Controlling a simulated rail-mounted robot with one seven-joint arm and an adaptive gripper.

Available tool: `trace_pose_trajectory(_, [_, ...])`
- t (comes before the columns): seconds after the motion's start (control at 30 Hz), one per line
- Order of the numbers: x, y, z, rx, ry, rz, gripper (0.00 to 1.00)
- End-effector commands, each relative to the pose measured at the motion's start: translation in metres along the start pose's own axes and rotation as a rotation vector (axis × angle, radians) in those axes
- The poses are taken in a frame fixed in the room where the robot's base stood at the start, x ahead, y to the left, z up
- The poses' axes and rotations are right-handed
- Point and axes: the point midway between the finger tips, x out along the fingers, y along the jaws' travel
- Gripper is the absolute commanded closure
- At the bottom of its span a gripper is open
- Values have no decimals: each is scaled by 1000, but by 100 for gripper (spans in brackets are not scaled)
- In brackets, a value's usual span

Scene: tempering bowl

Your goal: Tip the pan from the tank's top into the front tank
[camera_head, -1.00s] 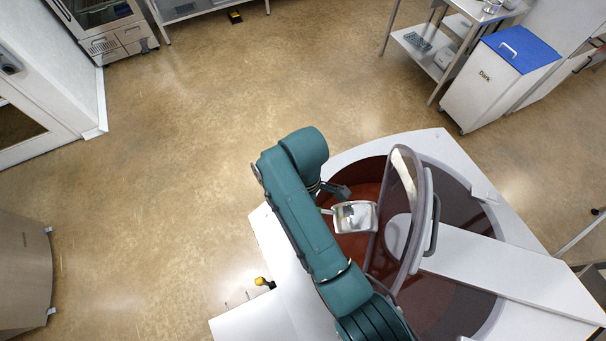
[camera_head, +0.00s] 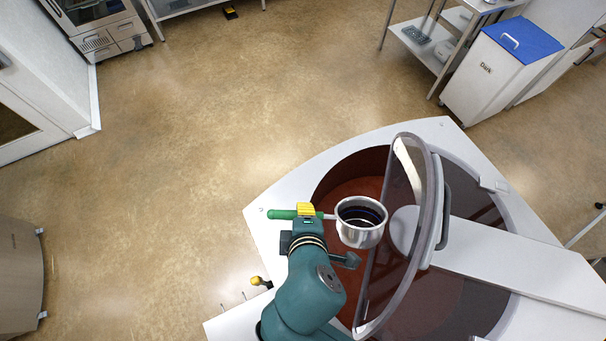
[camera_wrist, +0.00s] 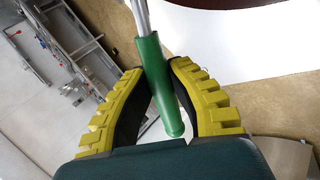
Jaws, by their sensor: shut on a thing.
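A small metal pan (camera_head: 361,233) with a green handle (camera_head: 281,214) is held in my gripper (camera_head: 306,211). In the head view the pan is above the left part of the round tank, with its open mouth facing the camera and its inside looking dark. The wrist view shows the yellow-padded fingers of my gripper (camera_wrist: 160,85) shut around the green handle (camera_wrist: 155,80). The front tank (camera_head: 345,180) has an open reddish-brown interior at its left. A raised transparent lid (camera_head: 402,235) with a grey rim stands just right of the pan.
The white tank top (camera_head: 500,255) surrounds the opening, with a broad panel crossing the right side. A yellow-topped knob (camera_head: 257,281) is at its left edge. A blue-lidded bin (camera_head: 490,85) and a steel shelf cart (camera_head: 420,45) stand behind.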

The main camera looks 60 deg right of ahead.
Motion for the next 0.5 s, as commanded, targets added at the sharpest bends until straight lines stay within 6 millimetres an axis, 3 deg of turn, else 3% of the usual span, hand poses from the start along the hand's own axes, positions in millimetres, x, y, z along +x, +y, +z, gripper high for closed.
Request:
trace_pose_trajectory(0.03, [6,-8,0,-4,9,47,100])
trace_pose_trajectory(0.4, [6,-16,0,-4,41,339,100])
trace_pose_trajectory(0.5, [-3,-8,0,-4,52,445,100])
